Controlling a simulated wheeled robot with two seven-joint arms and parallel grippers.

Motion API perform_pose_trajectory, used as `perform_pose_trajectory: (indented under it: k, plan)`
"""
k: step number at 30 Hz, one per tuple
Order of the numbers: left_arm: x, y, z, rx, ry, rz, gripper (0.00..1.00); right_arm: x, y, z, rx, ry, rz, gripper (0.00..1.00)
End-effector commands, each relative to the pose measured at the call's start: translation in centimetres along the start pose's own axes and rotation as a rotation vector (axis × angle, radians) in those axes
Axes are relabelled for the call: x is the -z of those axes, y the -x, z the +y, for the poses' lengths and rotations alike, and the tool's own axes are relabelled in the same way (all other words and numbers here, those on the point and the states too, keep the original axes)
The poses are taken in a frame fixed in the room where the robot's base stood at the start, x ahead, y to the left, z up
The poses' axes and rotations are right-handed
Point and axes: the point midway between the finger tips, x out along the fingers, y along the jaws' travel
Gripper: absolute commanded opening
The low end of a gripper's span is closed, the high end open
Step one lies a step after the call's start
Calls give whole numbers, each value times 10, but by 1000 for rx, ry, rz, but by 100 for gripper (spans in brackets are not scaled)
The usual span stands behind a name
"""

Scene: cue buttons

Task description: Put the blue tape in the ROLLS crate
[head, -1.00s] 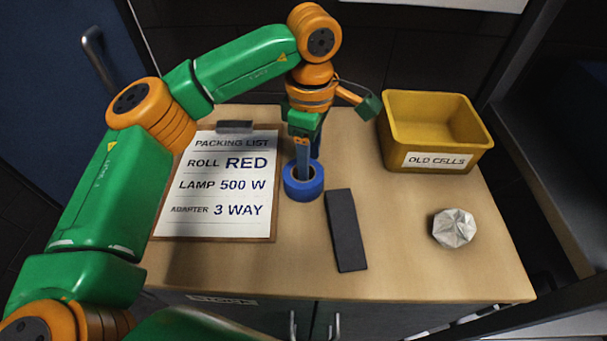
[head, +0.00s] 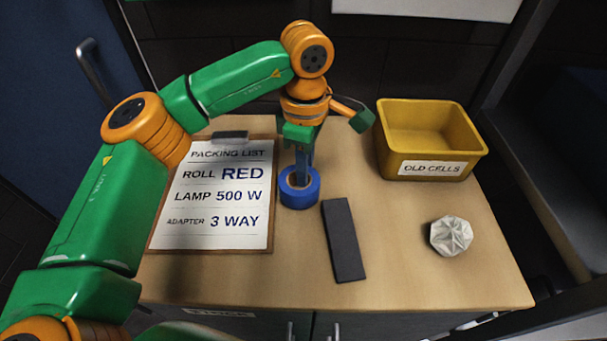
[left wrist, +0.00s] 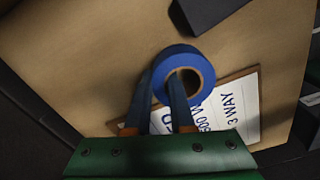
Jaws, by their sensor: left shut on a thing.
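The blue tape (head: 300,195) is a roll at the middle of the cabinet top in the head view, just right of the packing list. It also shows in the left wrist view (left wrist: 195,58). My left gripper (head: 300,178) points down and is shut on the roll's ring wall. In the left wrist view its fingers (left wrist: 166,88) sit one in the roll's hole and one outside. I cannot tell whether the roll touches the top. The only crate in view is yellow (head: 398,160) and labelled OLD CELLS; no ROLLS label shows. My right gripper is not in view.
A clipboard (head: 212,195) lists ROLL RED, LAMP 500 W and ADAPTER 3 WAY. A dark flat block (head: 343,240) lies right of the tape. A crumpled pale ball (head: 451,236) lies at the right. The cabinet top (head: 400,265) is clear towards its front right.

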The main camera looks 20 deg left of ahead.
Motion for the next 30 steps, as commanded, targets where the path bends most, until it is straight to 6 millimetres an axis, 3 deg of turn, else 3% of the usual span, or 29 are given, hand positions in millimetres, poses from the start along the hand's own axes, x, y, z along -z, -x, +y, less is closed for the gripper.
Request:
perform_pose_trajectory:
  k: [3, 8, 10, 19, 24, 30]
  plan:
    - [-1, 24, 1, -6, 1, -2, 0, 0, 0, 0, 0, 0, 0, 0]
    - [-14, 61, -30, -9, -6, 0, 0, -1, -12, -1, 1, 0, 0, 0]
    - [-19, 84, -45, -10, -4, 2, 0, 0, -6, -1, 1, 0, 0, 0]
    - [-46, 111, -110, -5, -3, 2, 0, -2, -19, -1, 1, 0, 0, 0]
    - [-53, 120, -126, -3, -1, 0, 0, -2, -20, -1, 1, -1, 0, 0]
    - [-54, 122, -130, 0, -3, 0, 0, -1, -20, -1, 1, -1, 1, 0]
